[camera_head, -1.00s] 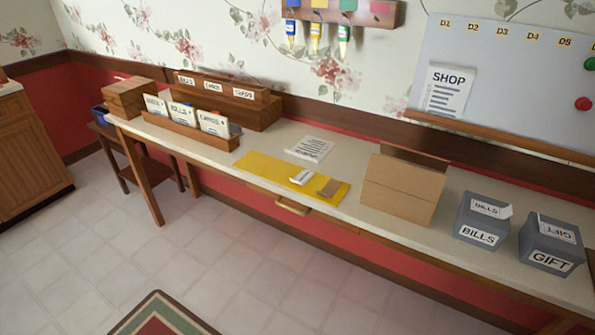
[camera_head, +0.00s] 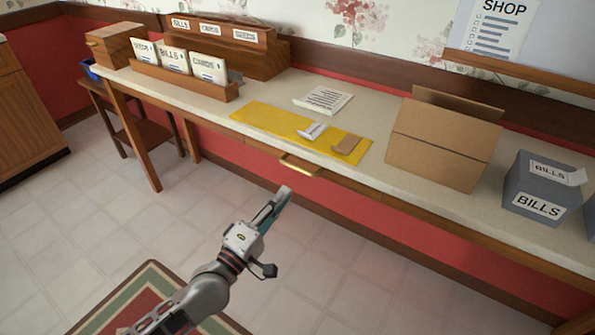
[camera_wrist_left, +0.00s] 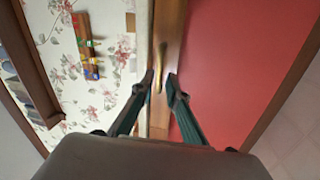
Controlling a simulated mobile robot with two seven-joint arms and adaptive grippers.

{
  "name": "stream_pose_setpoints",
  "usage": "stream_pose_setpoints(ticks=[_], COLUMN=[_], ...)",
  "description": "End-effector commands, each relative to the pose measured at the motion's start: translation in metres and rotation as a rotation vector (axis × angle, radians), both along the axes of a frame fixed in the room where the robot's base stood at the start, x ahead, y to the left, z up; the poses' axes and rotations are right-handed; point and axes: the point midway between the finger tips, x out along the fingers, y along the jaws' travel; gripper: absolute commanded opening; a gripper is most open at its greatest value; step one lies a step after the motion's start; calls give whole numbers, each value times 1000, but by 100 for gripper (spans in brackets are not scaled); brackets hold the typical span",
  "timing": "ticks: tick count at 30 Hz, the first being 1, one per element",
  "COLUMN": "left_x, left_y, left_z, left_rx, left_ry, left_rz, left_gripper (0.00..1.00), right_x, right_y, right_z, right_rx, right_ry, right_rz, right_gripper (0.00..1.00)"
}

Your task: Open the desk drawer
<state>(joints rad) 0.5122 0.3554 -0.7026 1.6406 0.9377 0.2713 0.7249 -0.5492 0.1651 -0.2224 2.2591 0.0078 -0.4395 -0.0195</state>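The desk drawer (camera_head: 335,180) is a wooden front under the long desk's top, with a brass handle (camera_head: 300,166). The drawer looks shut. My left gripper (camera_head: 277,200) is in front of the desk, a little below and left of the handle in the head view, and apart from it. In the left wrist view the handle (camera_wrist_left: 161,66) shows just beyond and between the two fingertips (camera_wrist_left: 160,82). The fingers are spread apart with nothing between them. My right gripper is not in view.
On the desk (camera_head: 375,107) lie a yellow mat (camera_head: 262,120) with two small items, a paper pad (camera_head: 323,99), an open cardboard box (camera_head: 440,145) and a grey BILLS box (camera_head: 541,187). A patterned rug (camera_head: 150,275) lies on the floor. Open floor lies before the desk.

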Motion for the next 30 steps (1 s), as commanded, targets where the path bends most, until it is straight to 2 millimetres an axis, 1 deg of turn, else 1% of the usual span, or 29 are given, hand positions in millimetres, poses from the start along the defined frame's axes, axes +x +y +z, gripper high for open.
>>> stream_pose_setpoints(ticks=[1, 3, 8, 11, 18, 21, 26, 30], left_x=[8, 18, 30, 38, 68, 80, 92, 95], left_y=[1, 3, 5, 1, -18, -24, -31, -33], left_z=[-10, -7, -1, 3, 9, 11, 14, 16], left_rx=[-38, -88, -140, -144, -142, -140, -139, -139], left_ry=[24, 38, 51, 49, 48, 48, 49, 48], left_rz=[-4, -6, -7, -7, -7, -7, -7, -7], left_gripper=[15, 15, 15, 15, 15, 15, 15, 15], right_x=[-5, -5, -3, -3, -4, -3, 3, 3], right_y=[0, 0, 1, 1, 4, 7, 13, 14], right_z=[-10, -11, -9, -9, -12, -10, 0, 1], right_rx=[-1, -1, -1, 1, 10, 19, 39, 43], right_ry=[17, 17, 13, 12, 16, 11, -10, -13], right_rz=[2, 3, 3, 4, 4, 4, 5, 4], right_gripper=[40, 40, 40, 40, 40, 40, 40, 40])
